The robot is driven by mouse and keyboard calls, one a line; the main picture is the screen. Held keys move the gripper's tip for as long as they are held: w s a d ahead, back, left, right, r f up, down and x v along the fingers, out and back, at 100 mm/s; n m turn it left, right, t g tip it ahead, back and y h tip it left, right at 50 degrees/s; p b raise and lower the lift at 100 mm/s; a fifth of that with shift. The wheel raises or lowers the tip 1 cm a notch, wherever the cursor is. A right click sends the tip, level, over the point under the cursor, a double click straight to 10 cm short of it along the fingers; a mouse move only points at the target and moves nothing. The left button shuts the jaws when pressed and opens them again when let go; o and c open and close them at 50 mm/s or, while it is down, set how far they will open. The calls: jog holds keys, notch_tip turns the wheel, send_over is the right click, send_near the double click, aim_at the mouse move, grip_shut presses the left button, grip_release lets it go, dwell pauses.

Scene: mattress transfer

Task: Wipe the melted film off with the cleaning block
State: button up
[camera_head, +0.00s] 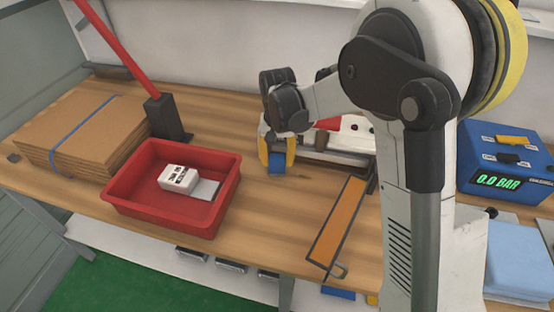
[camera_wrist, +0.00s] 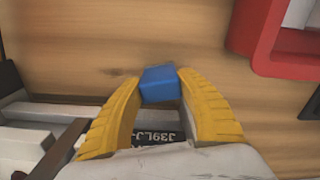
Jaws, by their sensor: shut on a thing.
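My gripper (camera_head: 277,158) has yellow fingers and is shut on a small blue block (camera_head: 277,170), seemingly the cleaning block. In the wrist view the block (camera_wrist: 159,84) sits between the two fingertips, over the wooden table. I cannot tell whether it touches the wood. A white and grey machine (camera_head: 345,140) with a red part stands right behind my gripper, partly hidden by my arm. A long orange strip in a dark frame (camera_head: 339,222), with a handle at its near end, extends toward the table's front edge. I cannot make out any melted film.
A red tray (camera_head: 228,188) with a white boxed item (camera_head: 179,179) stands left of my gripper. Stacked cardboard (camera_head: 80,135) lies at the far left. A blue gauge box (camera_head: 506,160) stands at the right. The wooden table (camera_head: 265,235) is bare between tray and orange strip.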

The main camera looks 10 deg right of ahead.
jog(key=shift+s+d+r, duration=0.1)
jog(key=shift+s+d, duration=0.3)
jog(key=shift+d, duration=0.65)
jog(key=shift+s+d+f, duration=0.1)
jog(key=shift+s+d, duration=0.35)
jog(key=shift+d, duration=0.55)
jog(key=shift+s+d+r, duration=0.1)
jog(key=shift+s+d, duration=0.3)
jog(key=shift+d, duration=0.65)
jog(key=shift+c, duration=0.2)
jog(key=shift+o, duration=0.2)
jog(key=shift+s+d+f, duration=0.15)
jog(key=shift+s+d, duration=0.2)
jog(key=shift+d, duration=0.25)
jog(key=shift+s+d+f, duration=0.1)
jog(key=shift+s+d, duration=0.2)
jog(key=shift+d, duration=0.3)
jog(key=shift+r, duration=0.1)
jog(key=shift+w+r+p, duration=0.1)
jog(key=shift+r+p, duration=0.6)
jog(key=shift+p, duration=0.05)
jog(key=shift+c, duration=0.2)
notch_tip(320, 180, up, 8)
jog(key=d+p, duration=0.2)
jog(key=p, duration=0.3)
jog(key=shift+s, duration=0.35)
